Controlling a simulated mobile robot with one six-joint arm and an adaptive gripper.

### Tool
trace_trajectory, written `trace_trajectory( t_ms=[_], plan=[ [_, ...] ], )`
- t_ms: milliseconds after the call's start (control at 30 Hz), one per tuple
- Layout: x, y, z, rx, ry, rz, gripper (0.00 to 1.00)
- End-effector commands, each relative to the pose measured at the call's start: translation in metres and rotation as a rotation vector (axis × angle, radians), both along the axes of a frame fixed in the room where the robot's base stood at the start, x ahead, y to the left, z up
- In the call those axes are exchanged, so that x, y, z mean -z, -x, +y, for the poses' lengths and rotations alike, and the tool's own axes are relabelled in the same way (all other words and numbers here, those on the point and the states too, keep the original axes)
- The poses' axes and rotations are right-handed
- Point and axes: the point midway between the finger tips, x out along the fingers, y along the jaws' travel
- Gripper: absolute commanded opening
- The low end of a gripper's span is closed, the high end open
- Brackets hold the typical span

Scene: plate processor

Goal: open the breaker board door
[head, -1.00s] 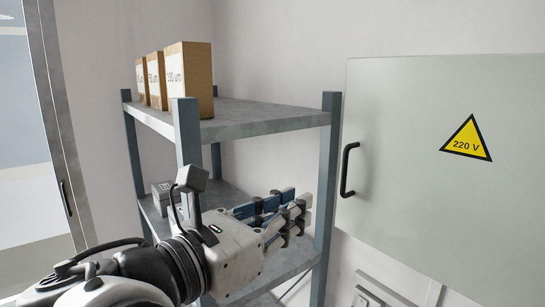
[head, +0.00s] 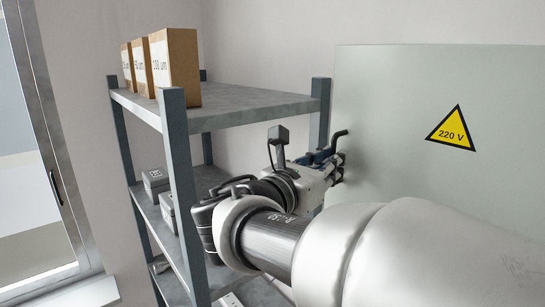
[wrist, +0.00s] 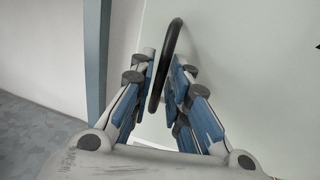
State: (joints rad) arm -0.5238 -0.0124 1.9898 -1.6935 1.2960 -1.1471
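The breaker board door (head: 395,115) is a pale grey-green panel with a yellow 220 V triangle (head: 452,128), on the right in the head view. It looks closed. Its black bar handle (head: 339,137) is near the door's left edge, its lower part hidden behind my gripper. In the wrist view the handle (wrist: 168,58) stands between the two blue-padded fingers of my gripper (wrist: 163,88). My gripper also shows in the head view (head: 334,166).
A grey metal shelf (head: 225,110) stands left of the door, its right post (head: 319,110) close to my gripper. Cardboard boxes (head: 176,68) are on its top, small grey boxes (head: 155,181) lower down. A window (head: 25,150) is at far left.

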Motion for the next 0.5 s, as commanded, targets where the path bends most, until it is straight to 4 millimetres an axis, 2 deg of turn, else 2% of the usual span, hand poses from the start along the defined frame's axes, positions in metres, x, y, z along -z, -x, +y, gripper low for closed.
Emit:
trace_trajectory(
  t_ms=[133, 400, 500],
  plan=[
    [0.0002, -0.0067, -0.0065, 0.001, 0.0, 0.001, 0.16],
    [0.0005, -0.0076, -0.0069, -0.001, -0.001, 0.001, 0.16],
    [0.0005, -0.0076, -0.0069, -0.001, -0.001, 0.001, 0.1]
  ],
)
